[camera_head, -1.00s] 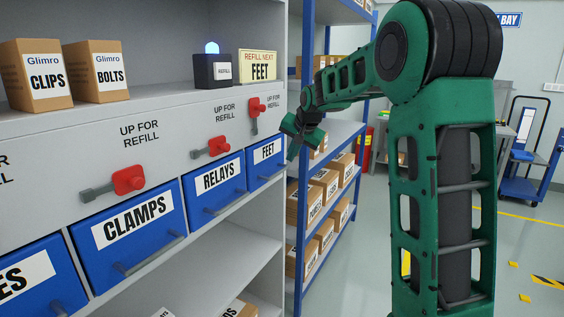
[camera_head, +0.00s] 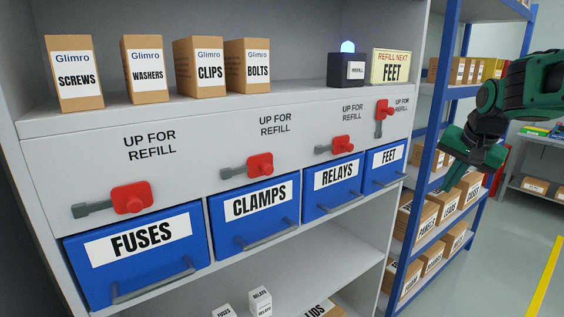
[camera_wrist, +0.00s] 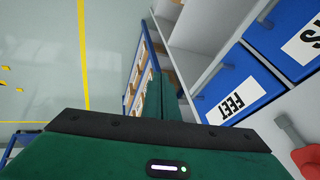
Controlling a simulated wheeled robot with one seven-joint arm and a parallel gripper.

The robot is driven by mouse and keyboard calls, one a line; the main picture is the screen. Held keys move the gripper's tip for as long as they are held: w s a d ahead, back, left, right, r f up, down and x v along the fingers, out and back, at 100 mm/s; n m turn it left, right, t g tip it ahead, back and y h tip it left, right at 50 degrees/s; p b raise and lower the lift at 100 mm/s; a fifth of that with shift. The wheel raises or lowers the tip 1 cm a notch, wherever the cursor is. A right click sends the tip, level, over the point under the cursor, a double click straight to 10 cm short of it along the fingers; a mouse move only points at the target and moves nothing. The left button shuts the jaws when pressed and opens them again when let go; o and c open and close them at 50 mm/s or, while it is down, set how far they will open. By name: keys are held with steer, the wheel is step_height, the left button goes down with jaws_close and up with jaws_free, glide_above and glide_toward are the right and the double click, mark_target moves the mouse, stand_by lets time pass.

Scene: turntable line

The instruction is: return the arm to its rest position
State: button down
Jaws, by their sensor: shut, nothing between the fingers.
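My gripper (camera_head: 452,180) hangs at the right of the grey cabinet, in front of the blue rack, with its fingers pointing down. It is shut and empty, apart from the bins and levers. The wrist view shows its green fingers (camera_wrist: 172,98) together, with the FEET bin (camera_wrist: 238,88) to their right. My green arm (camera_head: 535,85) enters from the right edge.
The FUSES (camera_head: 140,240), CLAMPS (camera_head: 255,210) and RELAYS (camera_head: 334,184) bins have levers lying sideways. A lit blue beacon (camera_head: 347,47) stands beside the REFILL NEXT FEET sign (camera_head: 391,66). The blue rack (camera_head: 402,262) holds several cartons. Floor is open at the right.

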steer(key=s+a+f+n+g, duration=0.1)
steer(key=s+f, duration=0.3)
steer(key=s, duration=0.7)
steer(key=s+a+f+n+g, duration=0.1)
steer(key=s+f, duration=0.4)
steer(key=s, duration=0.6)
steer(key=s+a+f+g+y, duration=0.1)
steer(key=s+f+g, duration=0.2)
steer(key=s, duration=0.8)
step_height(320, 180, down, 2)
steer(key=shift+s+a+n, duration=0.3)
steer(key=shift+s+n, duration=0.05)
steer(key=shift+n, duration=0.05)
steer(key=shift+w+f+g, duration=0.25)
steer(key=shift+w+g, duration=0.05)
steer(key=shift+w, duration=0.35)
